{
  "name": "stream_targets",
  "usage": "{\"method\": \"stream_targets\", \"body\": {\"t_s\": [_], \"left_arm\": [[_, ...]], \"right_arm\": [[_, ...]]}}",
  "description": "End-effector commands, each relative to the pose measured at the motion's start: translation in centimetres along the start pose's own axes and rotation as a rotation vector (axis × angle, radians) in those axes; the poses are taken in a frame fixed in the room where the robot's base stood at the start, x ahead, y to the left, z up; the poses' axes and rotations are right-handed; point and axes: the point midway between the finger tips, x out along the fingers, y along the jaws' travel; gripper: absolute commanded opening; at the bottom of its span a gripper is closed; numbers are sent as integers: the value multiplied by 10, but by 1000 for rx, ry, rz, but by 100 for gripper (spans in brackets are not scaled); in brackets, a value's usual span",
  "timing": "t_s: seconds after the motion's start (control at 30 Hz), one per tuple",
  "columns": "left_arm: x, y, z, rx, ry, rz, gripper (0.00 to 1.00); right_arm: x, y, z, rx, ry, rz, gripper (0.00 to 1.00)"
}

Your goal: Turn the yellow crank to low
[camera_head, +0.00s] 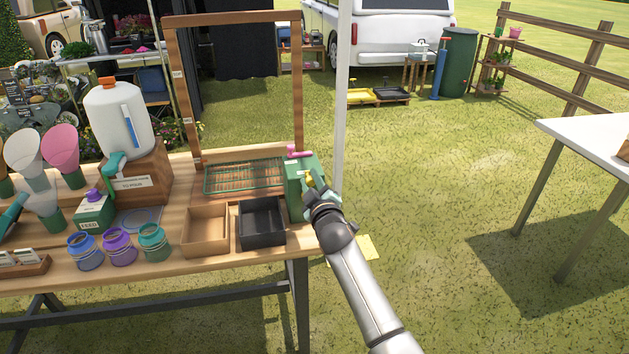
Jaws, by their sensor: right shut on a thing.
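The yellow crank (309,177) is on the green box (296,173) at the right end of the wooden table. Only a small part of the crank shows, and its setting cannot be read from here. My right gripper (314,184) is at the crank, shut on it, with my arm reaching in from the lower right. The gripper and wrist hide most of the crank and part of the box's front. A pink piece (299,153) sits on top of the green box. My left gripper is not in view.
A black tray (262,244) and a brown tray (205,250) stand left of my right gripper. A wooden frame (298,90) rises behind a green wire rack (245,190). Jars (119,249) line the front edge. Open grass lies right of the table.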

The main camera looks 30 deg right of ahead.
Motion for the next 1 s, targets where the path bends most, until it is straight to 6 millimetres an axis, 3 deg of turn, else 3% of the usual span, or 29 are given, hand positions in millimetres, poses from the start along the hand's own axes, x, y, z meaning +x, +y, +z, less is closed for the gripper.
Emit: {"method": "stream_targets", "body": {"t_s": [0.53,0.57,0.6,0.8,1.0], "left_arm": [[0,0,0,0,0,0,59],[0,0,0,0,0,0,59],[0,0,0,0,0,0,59],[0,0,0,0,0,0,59],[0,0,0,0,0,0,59]], "right_arm": [[0,-2,-3,-26,2,0,0],[0,-2,-3,-26,2,0,32],[0,-2,-3,-26,2,0,36],[0,-1,-3,-25,1,1,58],[0,-1,-2,-25,0,1,59]]}}
